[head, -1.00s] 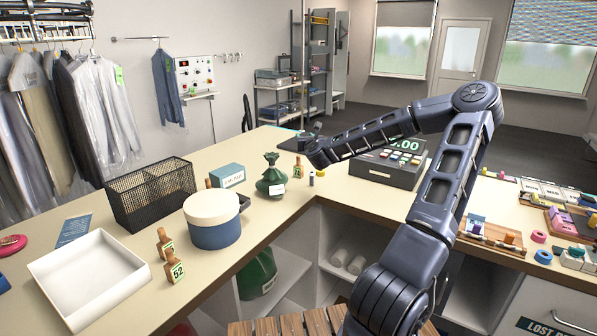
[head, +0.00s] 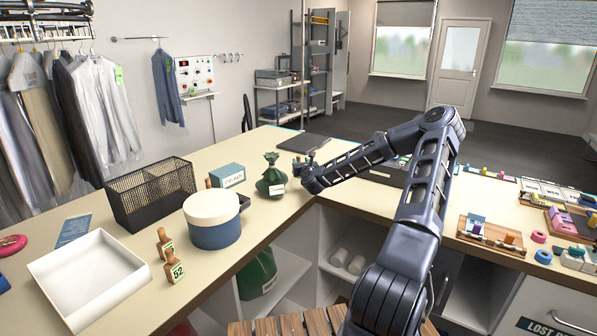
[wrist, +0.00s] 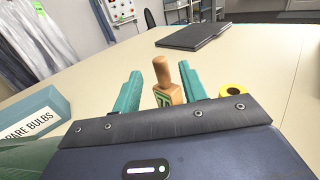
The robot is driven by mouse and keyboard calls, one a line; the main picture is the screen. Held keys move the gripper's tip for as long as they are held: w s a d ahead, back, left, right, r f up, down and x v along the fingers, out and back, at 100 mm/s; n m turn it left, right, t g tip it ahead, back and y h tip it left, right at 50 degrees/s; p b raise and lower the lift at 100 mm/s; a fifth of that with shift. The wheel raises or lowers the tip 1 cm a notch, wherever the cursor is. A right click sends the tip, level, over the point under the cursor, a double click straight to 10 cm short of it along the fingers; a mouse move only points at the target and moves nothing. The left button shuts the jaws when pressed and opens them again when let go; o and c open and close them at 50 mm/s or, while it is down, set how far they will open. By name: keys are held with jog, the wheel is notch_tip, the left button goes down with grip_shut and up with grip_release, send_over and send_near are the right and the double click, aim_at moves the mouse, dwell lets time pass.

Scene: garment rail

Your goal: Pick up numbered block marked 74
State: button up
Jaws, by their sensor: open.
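A wooden block with a knobbed handle and a green-edged number label (wrist: 165,96) stands upright on the counter in the wrist view. It shows between the two teal fingers of my gripper (wrist: 160,88). The fingers are open, one on each side, and I cannot tell whether either touches it. Its lower part is hidden behind the gripper body and its number is too cut off to read.
The spare-bulbs box (wrist: 30,122) is left of my gripper, and a yellow ring (wrist: 234,89) lies close on the right. A dark flat case (wrist: 195,33) lies beyond. A block marked 52 (head: 174,272) and another block (head: 164,243) stand by the round box (head: 212,232).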

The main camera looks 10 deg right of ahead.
aim_at(299, 158)
jog(key=shift+w, duration=2.75)
grip_shut()
